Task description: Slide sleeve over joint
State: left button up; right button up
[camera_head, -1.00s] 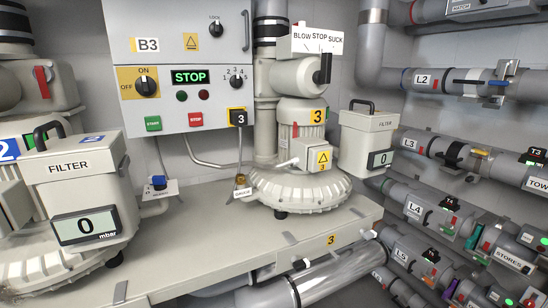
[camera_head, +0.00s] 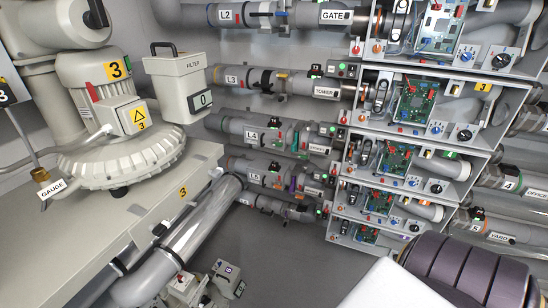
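Several grey labelled pipes run along the back wall. The L3 pipe (camera_head: 303,85) has a dark band around it, right of its label. The L2 pipe (camera_head: 318,14) is above it, with a dark handle and a metal clamp. The L4 pipe (camera_head: 238,126) and L5 pipe (camera_head: 238,168) run below, with small coloured fittings along them. I cannot tell which of these bands is the task's sleeve, or whether any joint is uncovered. Neither of my grippers is in view.
The blower marked 3 (camera_head: 118,160) stands on a beige bench (camera_head: 130,218) at left, beside a filter box (camera_head: 180,85) reading 0. Stacked open bays with green circuit boards (camera_head: 415,98) fill the right. Grey floor (camera_head: 290,255) shows in the middle.

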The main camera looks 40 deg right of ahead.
aim_at(290, 207)
jog(key=z, duration=1.4)
